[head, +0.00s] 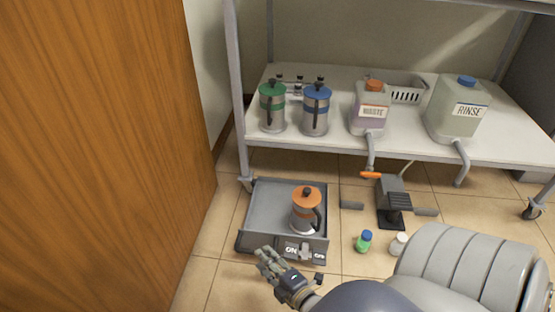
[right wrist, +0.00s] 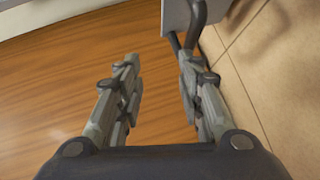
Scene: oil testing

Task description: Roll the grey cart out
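A low grey tray-like unit (head: 254,210) with raised edges and an ON/OFF front panel (head: 297,251) sits on the floor; no wheels can be made out under it. A steel canister with an orange lid (head: 306,208) stands in it. A grey-framed rack (head: 237,95) on casters stands behind. My right gripper (head: 268,259) is in front of the unit's front left corner. In the right wrist view its fingers (right wrist: 158,65) are apart with nothing between them. A grey panel with a dark handle-like bar (right wrist: 191,22) is just beyond the right fingertip. My left gripper is not in view.
A wooden panel (head: 95,150) fills the left side. The rack holds green (head: 272,105) and blue (head: 316,108) canisters, and waste (head: 369,108) and rinse (head: 460,105) jugs. A dark pedal-like device (head: 392,205) and two small bottles (head: 364,241) (head: 398,244) stand on the floor to the right.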

